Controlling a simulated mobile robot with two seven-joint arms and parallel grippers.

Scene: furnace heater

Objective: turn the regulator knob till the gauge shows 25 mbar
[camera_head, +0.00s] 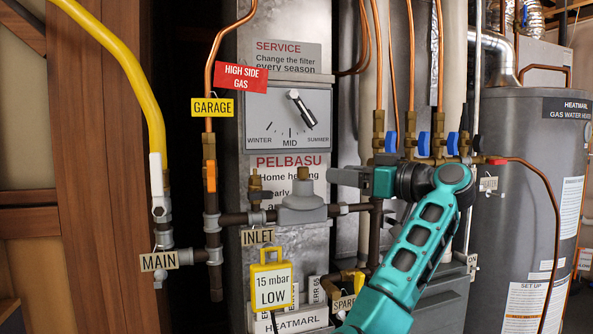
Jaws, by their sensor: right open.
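The gas regulator (303,207) is a grey body on the horizontal dark pipe, with a brass-coloured top piece (303,180) that looks like its knob. The yellow gauge (271,284) hangs below it and reads "15 mbar LOW". My right gripper (334,177) points left, its fingertips just right of the knob at about its height, with a small gap showing. It is open and holds nothing that I can see. The left gripper is not in view.
A small brass fitting (256,188) stands on the pipe left of the regulator. The furnace's season dial (290,115) is above. Blue-handled valves (424,144) and copper pipes are behind my right arm. The grey water heater (535,200) stands at the right.

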